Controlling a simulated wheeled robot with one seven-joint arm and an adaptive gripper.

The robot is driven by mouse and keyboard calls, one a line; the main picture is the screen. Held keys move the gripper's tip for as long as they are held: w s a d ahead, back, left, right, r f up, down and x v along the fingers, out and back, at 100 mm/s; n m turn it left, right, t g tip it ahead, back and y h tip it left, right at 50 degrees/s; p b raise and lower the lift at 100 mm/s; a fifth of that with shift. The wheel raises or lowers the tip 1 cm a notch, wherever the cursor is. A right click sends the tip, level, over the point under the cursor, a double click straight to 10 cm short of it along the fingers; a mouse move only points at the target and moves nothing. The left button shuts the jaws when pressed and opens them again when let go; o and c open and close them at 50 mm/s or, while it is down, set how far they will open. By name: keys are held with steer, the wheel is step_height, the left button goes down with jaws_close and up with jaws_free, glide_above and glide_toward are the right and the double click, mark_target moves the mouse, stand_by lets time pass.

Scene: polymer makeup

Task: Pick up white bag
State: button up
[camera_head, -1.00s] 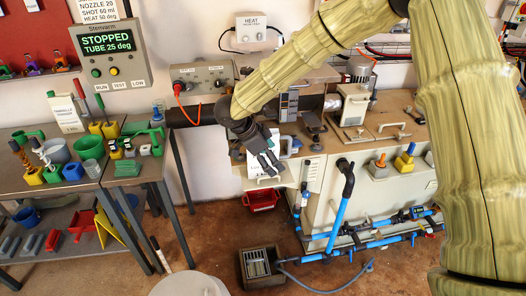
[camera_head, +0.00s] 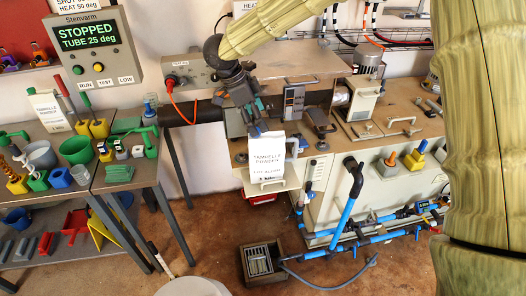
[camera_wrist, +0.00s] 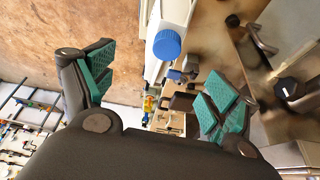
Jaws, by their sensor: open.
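A white bag (camera_head: 268,160) with black printed lettering stands upright at the front left of the machine bench, in the head view. My gripper (camera_head: 258,128) is open, with its fingers pointing down at the upper edge of this bag. I cannot tell whether the fingers touch the bag. In the wrist view my gripper (camera_wrist: 155,95) shows its two green-padded fingers spread wide apart, with nothing held between them. A similar white bag (camera_head: 49,112) stands at the back of the left table.
The machine bench (camera_head: 330,185) with blue pipes lies below and to the right. The left table (camera_head: 130,178) holds several buckets and tools. A grey box with a grate (camera_head: 262,262) is on the floor. A blue round cap (camera_wrist: 167,44) shows between the fingers in the wrist view.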

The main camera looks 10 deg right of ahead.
mark_target(264, 135)
steer(key=x, duration=0.1)
steer(key=p+x, duration=0.1)
steer(key=x, duration=0.1)
steer(key=shift+s+r, duration=0.1)
steer(key=shift+s, duration=0.2)
steer(key=shift+f, duration=0.35)
steer(key=shift+w+f, duration=0.25)
steer(key=shift+f, duration=0.35)
steer(key=shift+s+d+f+p, duration=0.1)
steer(key=shift+d+f+p, duration=0.4)
steer(key=shift+p, duration=0.25)
steer(key=x, duration=0.1)
steer(key=p+x, duration=0.1)
steer(key=x, duration=0.1)
steer(key=shift+w+a+f, duration=0.15)
steer(key=shift+w+a, duration=0.05)
steer(key=shift+d+f, duration=0.2)
steer(key=shift+f, duration=0.15)
steer(key=shift+s, duration=0.1)
steer(key=c, duration=1.7)
